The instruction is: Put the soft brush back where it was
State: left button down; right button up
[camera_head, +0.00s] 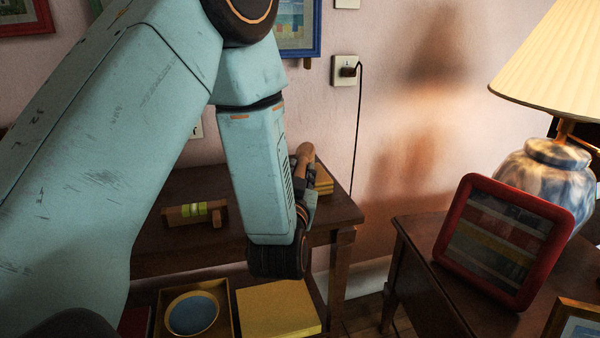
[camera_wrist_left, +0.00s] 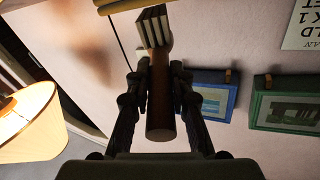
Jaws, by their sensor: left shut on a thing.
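The soft brush shows in the left wrist view as a brown rounded handle (camera_wrist_left: 161,112) with a pale striped head at the upper end. My left gripper (camera_wrist_left: 160,78) is shut on it, a finger on each side of the handle. In the head view my left gripper (camera_head: 304,190) is over the right part of the dark wooden table (camera_head: 345,211), partly hidden behind my arm. The brush's brown end (camera_head: 305,154) sticks up there. Whether the brush touches the table cannot be told. My right gripper is in neither view.
A stack of yellow things (camera_head: 323,181) lies beside the gripper. A brown holder with a green-yellow roll (camera_head: 195,212) stands left. Right are a red frame (camera_head: 462,222) and a lamp (camera_head: 545,180).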

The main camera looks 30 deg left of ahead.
pick_arm(q)
jog(key=shift+f+b, duration=0.45)
jog(key=shift+f, duration=0.1)
dwell(0.5)
jog(key=c, duration=1.1)
grip_release()
jog(key=shift+s, duration=0.1)
